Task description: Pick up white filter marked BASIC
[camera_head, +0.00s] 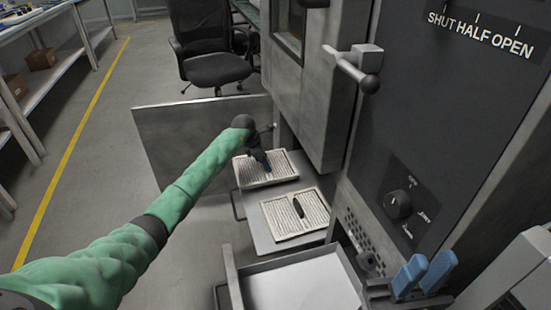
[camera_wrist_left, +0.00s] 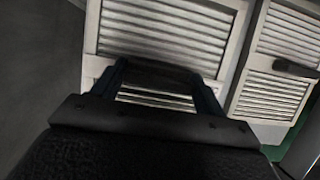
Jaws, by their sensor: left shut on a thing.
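Two white slatted filters lie side by side on a pulled-out tray. The far filter (camera_head: 250,176) also fills the middle of the left wrist view (camera_wrist_left: 165,43). The near filter (camera_head: 285,222) has a dark handle (camera_head: 298,208) and shows at the right of the left wrist view (camera_wrist_left: 277,45). My left gripper (camera_head: 265,163) is over the far filter, its blue fingers shut on that filter's dark handle (camera_wrist_left: 158,72). No BASIC marking is readable on either filter. My right gripper (camera_head: 424,274) is empty at the lower right, its blue fingers apart.
The tray (camera_head: 258,235) sticks out of a grey machine. A lower open drawer (camera_head: 300,284) is in front, and an open metal door panel (camera_head: 190,140) stands behind. A black chair (camera_head: 208,50) is farther back. Floor at left is clear up to the shelves (camera_head: 45,75).

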